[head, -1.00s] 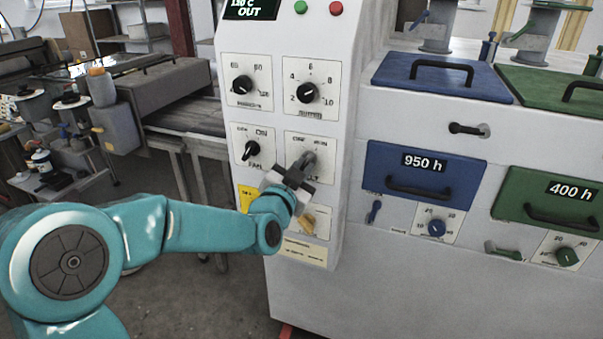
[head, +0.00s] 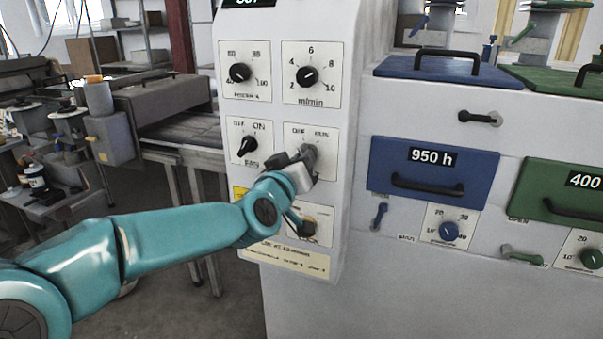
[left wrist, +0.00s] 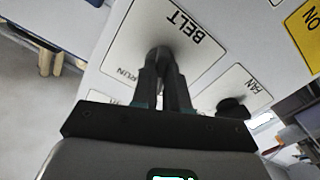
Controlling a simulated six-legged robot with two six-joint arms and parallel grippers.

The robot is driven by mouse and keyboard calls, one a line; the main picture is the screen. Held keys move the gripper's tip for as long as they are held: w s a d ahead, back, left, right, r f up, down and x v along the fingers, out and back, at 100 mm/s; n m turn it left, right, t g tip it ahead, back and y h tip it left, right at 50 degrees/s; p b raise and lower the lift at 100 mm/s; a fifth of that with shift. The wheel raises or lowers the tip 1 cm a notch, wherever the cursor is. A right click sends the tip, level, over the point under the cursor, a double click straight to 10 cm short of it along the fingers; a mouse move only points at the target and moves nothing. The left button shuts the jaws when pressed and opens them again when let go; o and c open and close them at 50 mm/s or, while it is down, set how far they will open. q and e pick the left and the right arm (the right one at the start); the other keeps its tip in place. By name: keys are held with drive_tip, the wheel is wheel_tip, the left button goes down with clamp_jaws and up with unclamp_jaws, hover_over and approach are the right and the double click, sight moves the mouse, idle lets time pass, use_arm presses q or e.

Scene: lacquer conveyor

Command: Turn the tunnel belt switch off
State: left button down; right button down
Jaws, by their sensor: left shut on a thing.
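In the left wrist view the gripper (left wrist: 163,68) is shut on the knob (left wrist: 160,52), in front of the plate lettered BELT (left wrist: 130,35). The fingers hide most of the knob, so I cannot tell which mark it points to. My right gripper is not in view.
The fan switch (head: 247,146) is just left of the belt plate. Two black dials (head: 240,73) (head: 308,76) are above, and another control (head: 308,227) is below. Blue (head: 430,180) and green (head: 570,203) drawers stand to the right. A conveyor (head: 180,130) is at left.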

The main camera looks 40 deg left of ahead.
use_arm(q)
drive_tip(key=n+b, duration=0.1)
drive_tip(key=n, duration=0.1)
drive_tip(key=shift+n, duration=0.4)
idle(1.0)
drive_tip(key=c, duration=1.1)
unclamp_jaws()
drive_tip(key=shift+c, duration=0.2)
drive_tip(key=p+v, duration=0.2)
drive_tip(key=v, duration=1.4)
drive_tip(key=shift+s, duration=0.15)
